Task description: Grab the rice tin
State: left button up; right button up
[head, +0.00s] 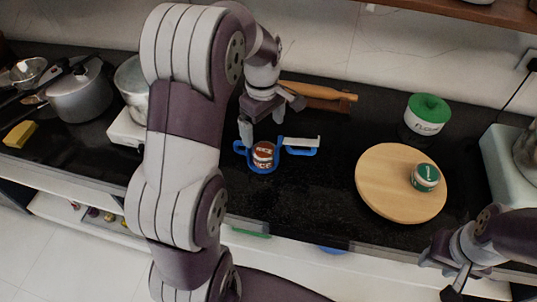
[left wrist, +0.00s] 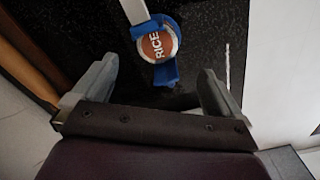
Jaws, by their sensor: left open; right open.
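The rice tin (head: 263,155) is a small round tin with a brown-red lid marked RICE. It stands on the dark counter in the head view, with blue pieces around it. In the left wrist view the rice tin (left wrist: 157,46) lies ahead of the fingers, near the top middle. My left gripper (head: 268,118) is open above and just behind the tin, with nothing between its fingers. In the left wrist view its two fingers (left wrist: 155,90) are spread wide. My right gripper (head: 447,277) is open at the lower right, over the counter's front edge, far from the tin.
A blue object (head: 301,151) with a light strip is right beside the tin. A round wooden board (head: 385,190) carries a small green-lidded tin (head: 425,177).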

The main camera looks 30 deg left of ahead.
aim_at(265, 150)
pick_arm(q)
jog(key=f, duration=1)
jog(key=shift+w, duration=0.2)
jog(key=shift+d, duration=0.1)
jog(key=c, duration=1.3)
